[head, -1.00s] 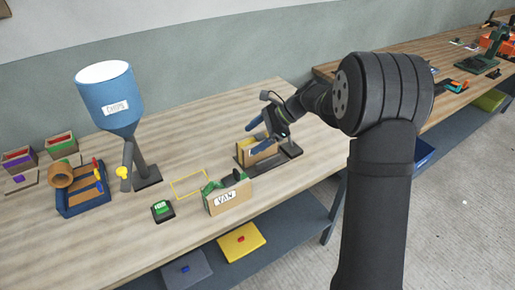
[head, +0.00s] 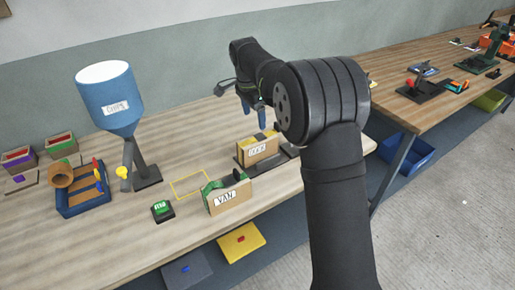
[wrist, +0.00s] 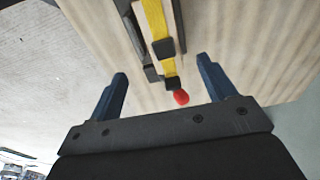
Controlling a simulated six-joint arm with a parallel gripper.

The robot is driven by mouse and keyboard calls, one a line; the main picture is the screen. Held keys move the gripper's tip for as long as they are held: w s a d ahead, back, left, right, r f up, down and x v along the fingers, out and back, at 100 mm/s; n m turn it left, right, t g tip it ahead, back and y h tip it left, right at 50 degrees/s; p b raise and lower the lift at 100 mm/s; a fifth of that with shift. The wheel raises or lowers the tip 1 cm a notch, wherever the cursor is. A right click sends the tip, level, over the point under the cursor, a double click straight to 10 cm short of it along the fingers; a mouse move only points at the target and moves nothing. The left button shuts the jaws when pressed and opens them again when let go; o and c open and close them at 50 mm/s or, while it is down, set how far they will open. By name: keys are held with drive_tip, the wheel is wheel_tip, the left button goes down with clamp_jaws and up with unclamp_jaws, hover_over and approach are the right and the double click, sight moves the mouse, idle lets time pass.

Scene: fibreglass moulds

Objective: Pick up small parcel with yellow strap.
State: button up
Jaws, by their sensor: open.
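The small parcel (head: 254,153) is a cardboard-coloured box with a white label, set on a dark stand (head: 288,151) near the table's right part. Its yellow strap shows on top in the head view and as a long yellow band (wrist: 154,17) with dark buckles in the wrist view. A red knob (wrist: 181,98) shows near the strap's lower end. My gripper (head: 254,106) has blue fingers and is above and behind the parcel in the head view. In the wrist view my gripper (wrist: 162,72) is open and empty, its fingers spread either side of the strap's line.
A box marked VAN with a green strap (head: 214,186) stands in front of the parcel. A yellow outline (head: 173,188) and a green button (head: 162,207) lie left of it. A blue hopper (head: 108,96) stands further left. Another table (head: 400,118) is at right.

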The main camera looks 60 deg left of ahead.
sight(257, 137)
drive_tip(key=f, duration=0.5)
drive_tip(key=w+f, duration=0.1)
drive_tip(key=f, duration=0.1)
drive_tip(key=shift+f, duration=0.3)
drive_tip(key=f, duration=0.5)
drive_tip(key=shift+w+a, duration=0.15)
drive_tip(key=shift+w, duration=0.25)
drive_tip(key=c, duration=1.3)
drive_tip(key=shift+r, duration=0.1)
